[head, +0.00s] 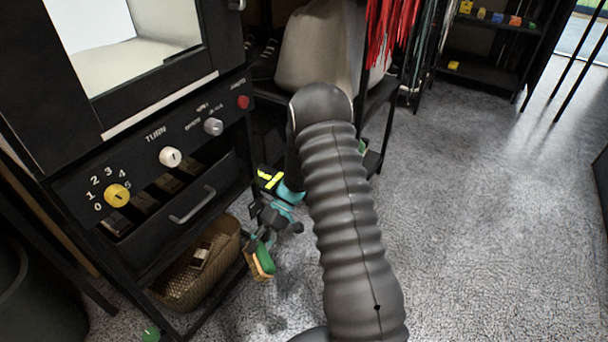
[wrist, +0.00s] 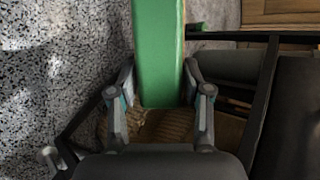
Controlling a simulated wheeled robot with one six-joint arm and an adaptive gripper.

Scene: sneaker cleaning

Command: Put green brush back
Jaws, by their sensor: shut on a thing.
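The green brush (head: 264,258), with tan bristles, is held between the fingers of my gripper (head: 264,236) in the head view. It hangs tilted in the air, just right of the wicker basket (head: 232,240) on the low shelf. In the wrist view the brush's green back (wrist: 160,55) runs up from between the two fingers of my gripper (wrist: 160,82), which are shut on its sides. The brush's underside is hidden in the wrist view.
A small brown and white item (head: 202,256) lies in the basket. Above is a black machine with a yellow dial (head: 117,195) and an open drawer with a handle (head: 193,204). A green object (head: 151,334) is low at left. Grey floor (head: 470,220) at right is clear.

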